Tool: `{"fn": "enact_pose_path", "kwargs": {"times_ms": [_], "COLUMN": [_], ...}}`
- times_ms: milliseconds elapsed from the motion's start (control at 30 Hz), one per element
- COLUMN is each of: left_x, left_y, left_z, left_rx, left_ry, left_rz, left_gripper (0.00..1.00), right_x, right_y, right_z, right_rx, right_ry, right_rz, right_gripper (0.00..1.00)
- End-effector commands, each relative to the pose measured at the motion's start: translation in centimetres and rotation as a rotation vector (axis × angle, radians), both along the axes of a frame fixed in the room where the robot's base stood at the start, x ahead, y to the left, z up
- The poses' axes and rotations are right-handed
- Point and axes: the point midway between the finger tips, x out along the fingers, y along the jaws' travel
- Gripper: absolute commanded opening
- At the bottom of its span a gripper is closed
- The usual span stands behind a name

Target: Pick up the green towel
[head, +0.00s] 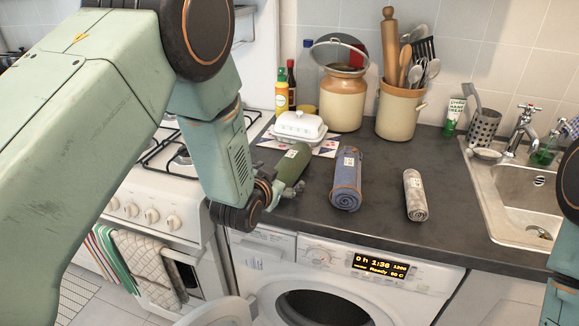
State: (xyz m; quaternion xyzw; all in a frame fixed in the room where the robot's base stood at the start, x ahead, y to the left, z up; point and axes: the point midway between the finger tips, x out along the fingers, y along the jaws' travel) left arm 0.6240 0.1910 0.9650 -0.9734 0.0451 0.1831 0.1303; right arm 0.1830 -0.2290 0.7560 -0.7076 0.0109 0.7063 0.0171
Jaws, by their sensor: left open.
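A rolled green towel (293,164) with a white label lies on the dark counter (385,195), near its left end by the stove. My left gripper (284,187) is at the towel's near end, at the counter's front edge. It is open, small in view and partly hidden by my wrist, so I cannot tell whether the fingers touch the towel. A blue rolled towel (347,183) and a smaller grey rolled towel (415,196) lie to the right. My right gripper is out of view; only part of that arm shows at the right edge.
A white butter dish (299,126) stands just behind the green towel. Behind are bottles (282,92), a jar (343,98) and a utensil crock (400,108). The stove (155,205) is at left, the sink (520,190) at right. The washer (335,285) is below.

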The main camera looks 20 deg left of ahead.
Motion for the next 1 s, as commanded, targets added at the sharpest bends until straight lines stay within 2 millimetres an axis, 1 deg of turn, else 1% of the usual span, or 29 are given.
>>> {"fn": "enact_pose_path", "kwargs": {"times_ms": [200, 400, 700, 767, 1000], "left_x": [2.4, 4.3, 4.7, 4.7, 4.7], "left_y": [-0.3, -0.3, -0.3, -0.3, -0.3], "left_z": [-1.3, -2.0, -2.1, -2.1, -2.1], "left_rx": [0.000, 0.000, 0.001, 0.001, 0.000], "left_ry": [0.001, 0.000, 0.002, 0.002, 0.001], "left_rz": [0.002, 0.003, 0.004, 0.004, 0.004], "left_gripper": [0.92, 0.92, 0.92, 0.88, 0.68], "right_x": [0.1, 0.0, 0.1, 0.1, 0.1], "right_y": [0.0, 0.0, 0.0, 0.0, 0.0], "right_z": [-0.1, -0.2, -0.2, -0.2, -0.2], "right_rx": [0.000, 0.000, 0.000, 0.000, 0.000], "right_ry": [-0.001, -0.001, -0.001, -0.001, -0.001], "right_rz": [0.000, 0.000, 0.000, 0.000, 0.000], "right_gripper": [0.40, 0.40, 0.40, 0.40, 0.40]}}
